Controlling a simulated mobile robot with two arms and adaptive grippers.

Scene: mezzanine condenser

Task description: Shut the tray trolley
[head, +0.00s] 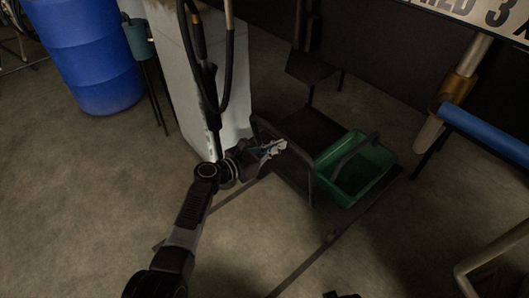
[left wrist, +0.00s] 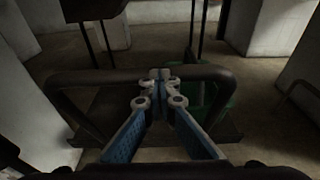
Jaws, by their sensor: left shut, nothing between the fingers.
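The tray trolley is a dark low frame with a flat tray (head: 313,128) in the middle right of the head view. A dark bar handle (head: 311,172) rises along its near left side. The handle crosses the left wrist view (left wrist: 100,78) from side to side. My left gripper (head: 281,147) is shut and empty at the handle. In the left wrist view its fingertips (left wrist: 160,76) overlap the bar; I cannot tell whether they touch it. My right gripper is not recognisable in either view.
A green basket (head: 377,172) with a dark handle sits on the trolley. A pale block (head: 177,65) with hoses stands behind my left arm, and a blue barrel (head: 92,55) stands farther left. A blue pipe (head: 483,131) is at right. The floor at lower left is clear.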

